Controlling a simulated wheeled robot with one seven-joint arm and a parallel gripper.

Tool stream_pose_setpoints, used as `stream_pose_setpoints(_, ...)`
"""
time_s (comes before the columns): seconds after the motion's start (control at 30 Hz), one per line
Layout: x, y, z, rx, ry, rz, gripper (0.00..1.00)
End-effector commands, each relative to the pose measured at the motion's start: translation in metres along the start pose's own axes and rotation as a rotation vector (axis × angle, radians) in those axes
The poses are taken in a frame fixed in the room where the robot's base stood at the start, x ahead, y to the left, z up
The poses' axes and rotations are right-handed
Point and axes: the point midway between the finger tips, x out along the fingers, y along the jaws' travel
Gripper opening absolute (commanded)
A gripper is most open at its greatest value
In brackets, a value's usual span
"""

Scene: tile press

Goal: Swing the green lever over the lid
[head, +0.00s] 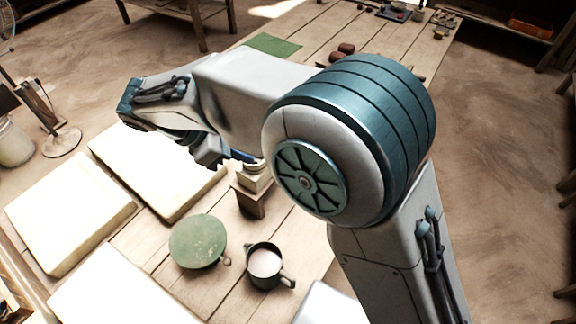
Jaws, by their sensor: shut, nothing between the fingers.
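A small press-like stand (250,201), a wooden block with pale stacked pieces on top, stands on the plank table right of the middle of the pale slabs. My gripper (248,158) is partly in view, shut and empty, with its tip at the upper edge of the stand's pale top. I cannot tell whether it touches. I cannot make out the green lever or a separate lid; my arm and gripper cover the area behind the stand.
A round green disc (198,241) and a dark mug with pale contents (265,262) stand in front of the stand. Large pale slabs (70,214) lie at the left. A green cloth (273,45) and brown lumps (346,48) lie farther back.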

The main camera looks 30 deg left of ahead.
Motion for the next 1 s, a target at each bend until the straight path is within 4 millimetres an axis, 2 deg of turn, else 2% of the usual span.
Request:
stream_pose_setpoints(0.43, 0.090, -0.001, 0.001, -0.001, -0.001, -0.005, 0.00)
stream_pose_setpoints(0.7, 0.116, -0.001, 0.023, -0.001, 0.002, -0.003, 0.00)
stream_pose_setpoints(1.0, 0.120, 0.000, 0.026, -0.002, 0.002, -0.002, 0.00)
